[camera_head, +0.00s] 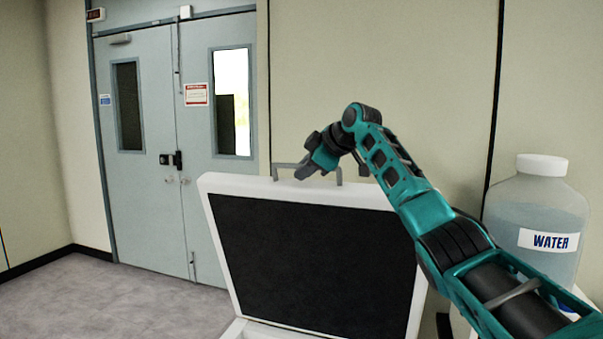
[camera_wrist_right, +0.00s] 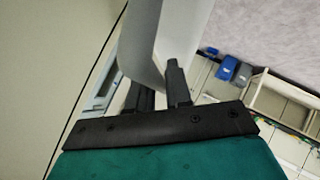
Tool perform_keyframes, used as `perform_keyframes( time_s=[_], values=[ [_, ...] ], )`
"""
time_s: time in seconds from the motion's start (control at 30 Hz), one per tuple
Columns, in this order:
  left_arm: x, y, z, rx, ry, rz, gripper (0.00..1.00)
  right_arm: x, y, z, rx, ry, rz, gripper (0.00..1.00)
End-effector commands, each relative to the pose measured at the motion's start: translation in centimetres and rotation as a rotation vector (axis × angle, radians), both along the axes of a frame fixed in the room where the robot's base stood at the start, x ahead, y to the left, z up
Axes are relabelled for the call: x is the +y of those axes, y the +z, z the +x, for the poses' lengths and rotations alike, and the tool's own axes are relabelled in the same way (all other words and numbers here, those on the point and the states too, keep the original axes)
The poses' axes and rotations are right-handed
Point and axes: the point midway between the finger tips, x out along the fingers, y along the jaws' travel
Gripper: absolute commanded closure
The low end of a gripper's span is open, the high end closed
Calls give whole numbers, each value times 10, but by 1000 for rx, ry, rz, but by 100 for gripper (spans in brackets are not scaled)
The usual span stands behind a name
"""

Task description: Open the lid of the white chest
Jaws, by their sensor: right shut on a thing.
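The white chest's lid (camera_head: 385,195) stands raised and tilted steeply back, with its black inner panel (camera_head: 312,262) facing me in the head view. A grey bar handle (camera_head: 283,166) is at the lid's top edge. My right gripper (camera_head: 306,171) is at that handle and shut on it. In the right wrist view, the dark fingers (camera_wrist_right: 160,92) stand on either side of a grey bar (camera_wrist_right: 143,50). Only a little of the chest's white body (camera_head: 262,331) shows at the bottom of the head view. My left gripper is not in view.
A large water bottle (camera_head: 540,215) with a white cap stands at the right, close to my right arm. A wall is right behind the lid. Grey double doors (camera_head: 150,150) and open floor (camera_head: 120,295) are at the left.

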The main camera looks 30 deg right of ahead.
Motion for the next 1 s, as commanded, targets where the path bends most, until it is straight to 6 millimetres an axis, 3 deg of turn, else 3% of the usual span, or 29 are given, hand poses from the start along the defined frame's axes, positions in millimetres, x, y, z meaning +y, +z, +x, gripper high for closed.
perform_keyframes(
  time_s=[0.53, 0.57, 0.73, 1.0],
  values=[
    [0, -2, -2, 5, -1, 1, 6, -2, 0, 0, 3, 1, -1, 100],
    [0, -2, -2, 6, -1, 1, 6, -2, 0, 0, 3, 0, -1, 79],
    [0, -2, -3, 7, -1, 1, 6, -2, 0, 0, 1, 0, 0, 63],
    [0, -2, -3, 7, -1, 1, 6, -2, 1, 0, 1, -1, -1, 61]
  ],
)
